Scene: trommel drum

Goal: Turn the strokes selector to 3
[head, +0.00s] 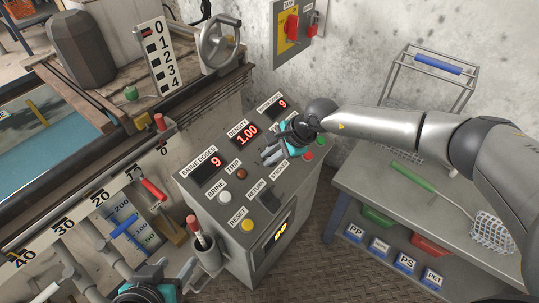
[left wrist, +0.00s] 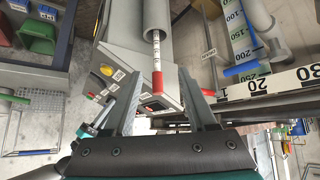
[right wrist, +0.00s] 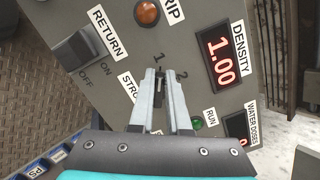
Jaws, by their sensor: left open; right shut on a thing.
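The strokes selector (right wrist: 159,84) is a small dark knob on the grey control panel (head: 222,207). In the right wrist view my right gripper (right wrist: 160,76) is shut on it, and the fingers hide most of it. The digits 1 and 2 show just beyond the fingertips; no 3 is visible, and I cannot tell which digit the knob points to. In the head view my right gripper (head: 265,156) reaches the panel from the right and covers the selector. My left gripper (left wrist: 161,72) is open, with a red-tipped rod (left wrist: 157,80) seen between its fingers; I cannot tell whether they touch.
A yellow reset button (head: 247,225) is lower on the panel. A grey bench (head: 370,180) stands at right.

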